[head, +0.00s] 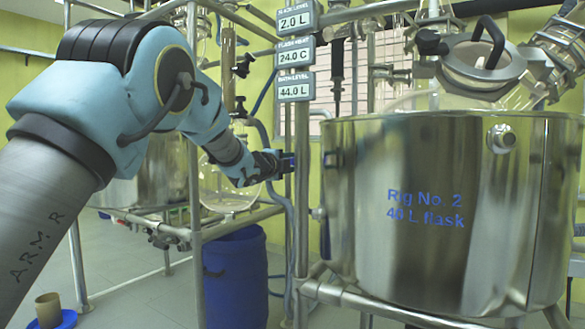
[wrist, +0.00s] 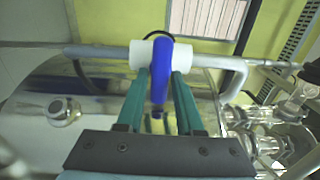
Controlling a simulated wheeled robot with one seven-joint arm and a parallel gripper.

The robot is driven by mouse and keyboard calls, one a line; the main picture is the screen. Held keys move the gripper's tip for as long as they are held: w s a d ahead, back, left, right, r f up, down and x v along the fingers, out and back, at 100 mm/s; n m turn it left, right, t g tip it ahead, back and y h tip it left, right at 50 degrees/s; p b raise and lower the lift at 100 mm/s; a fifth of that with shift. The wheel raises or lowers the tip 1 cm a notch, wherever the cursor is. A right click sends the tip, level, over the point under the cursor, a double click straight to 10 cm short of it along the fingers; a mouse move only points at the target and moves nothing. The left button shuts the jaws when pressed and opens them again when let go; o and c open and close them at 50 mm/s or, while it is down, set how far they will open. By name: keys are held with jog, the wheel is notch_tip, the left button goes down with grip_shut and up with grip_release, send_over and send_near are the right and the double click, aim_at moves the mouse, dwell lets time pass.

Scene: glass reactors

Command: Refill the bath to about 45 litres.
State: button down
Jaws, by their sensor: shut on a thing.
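The bath is a large steel vessel (head: 350,215) marked "Rig No. 2, 40 L flask", on the right of the head view. The bath level display (head: 295,87) reads 44.0 L. My gripper (head: 278,163) is left of the bath, at the upright post. In the wrist view, its teal fingers (wrist: 159,84) are shut on a blue lever (wrist: 158,92). The lever is on a white valve body (wrist: 141,54) set on a grey pipe. The wrist view also shows the bath's shiny wall (wrist: 40,115). The water inside the bath is hidden.
Two displays above read 2.0 L (head: 296,18) and 24.0 C (head: 296,53). A glass flask (head: 460,95) with fittings rises from the bath. A blue drum (head: 236,280) stands below my arm. Another steel vessel (head: 155,170) stands behind. Pipes and frame rails surround the gripper.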

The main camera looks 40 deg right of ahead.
dwell(0.3)
jog(key=c, duration=0.7)
grip_release()
jog(key=b+v, duration=0.1)
jog(key=v, duration=1)
jog(key=shift+b, duration=0.35)
jog(key=shift+d, duration=0.1)
